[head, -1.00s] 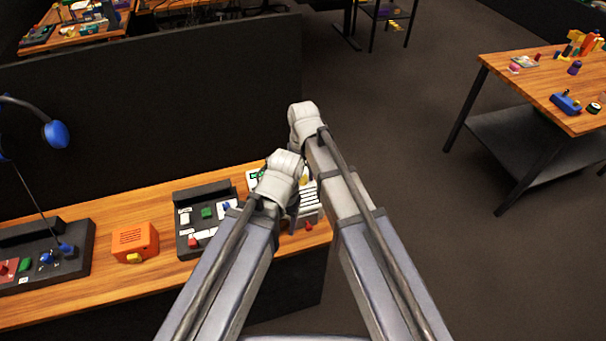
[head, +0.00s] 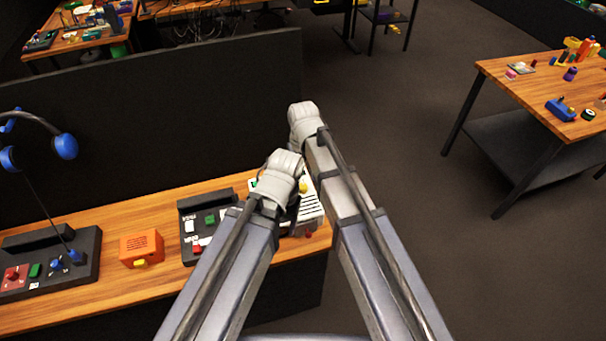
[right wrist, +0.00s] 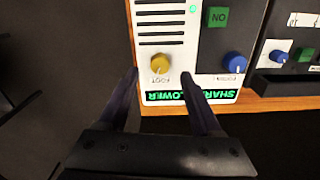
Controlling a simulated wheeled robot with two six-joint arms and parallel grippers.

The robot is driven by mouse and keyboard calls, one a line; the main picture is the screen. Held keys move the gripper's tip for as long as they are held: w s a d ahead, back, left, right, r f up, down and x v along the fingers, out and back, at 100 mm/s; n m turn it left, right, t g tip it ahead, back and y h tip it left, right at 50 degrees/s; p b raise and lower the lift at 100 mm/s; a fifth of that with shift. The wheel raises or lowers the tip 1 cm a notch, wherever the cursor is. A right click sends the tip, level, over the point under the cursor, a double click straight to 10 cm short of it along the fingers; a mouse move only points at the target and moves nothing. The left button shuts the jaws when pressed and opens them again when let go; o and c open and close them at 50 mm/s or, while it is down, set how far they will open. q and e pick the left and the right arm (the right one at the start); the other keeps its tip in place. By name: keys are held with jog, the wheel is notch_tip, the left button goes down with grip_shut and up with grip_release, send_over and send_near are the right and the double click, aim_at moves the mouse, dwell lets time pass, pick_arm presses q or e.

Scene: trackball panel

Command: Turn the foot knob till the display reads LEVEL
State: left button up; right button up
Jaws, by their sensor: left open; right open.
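The yellow foot knob (right wrist: 160,63) is on a white panel (right wrist: 162,18), seen upside down in the right wrist view. The green lettering of the display (right wrist: 165,97) beside it appears to read LOWER, with SHARP on the neighbouring part. My right gripper (right wrist: 160,76) is open, one dark fingertip on each side of the knob's near side; contact cannot be told. In the head view the yellow knob (head: 303,187) shows between my two arms. My left gripper (head: 290,205) is open over the white unit, its fingers mostly hidden. My right gripper's fingers are hidden there.
A blue knob (right wrist: 235,63) and a green ON button (right wrist: 217,17) sit beside the foot knob. Left along the desk (head: 165,215) are a dark control panel (head: 190,205), an orange box (head: 142,248) and another panel. A dark partition (head: 150,130) stands behind.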

aim_at(303, 187)
notch_tip(303, 187, up, 4)
jog(key=shift+f+p, duration=0.2)
jog(key=shift+p, duration=1.05)
pick_arm(q)
notch_tip(303, 187, up, 4)
jog(key=shift+f, duration=0.2)
pick_arm(e)
jog(key=shift+f, duration=0.1)
jog(key=shift+s, duration=0.25)
pick_arm(q)
jog(key=shift+f, duration=0.1)
pick_arm(e)
jog(key=s+d, duration=0.3)
jog(key=s, duration=0.5)
jog(key=s+d+n+h, duration=0.1)
jog(key=s+d, duration=0.2)
jog(key=s, duration=0.5)
jog(key=shift+n, duration=0.3)
jog(key=shift+d, duration=0.1)
pick_arm(q)
jog(key=shift+s+f, duration=0.1)
pick_arm(e)
jog(key=shift+s, duration=0.15)
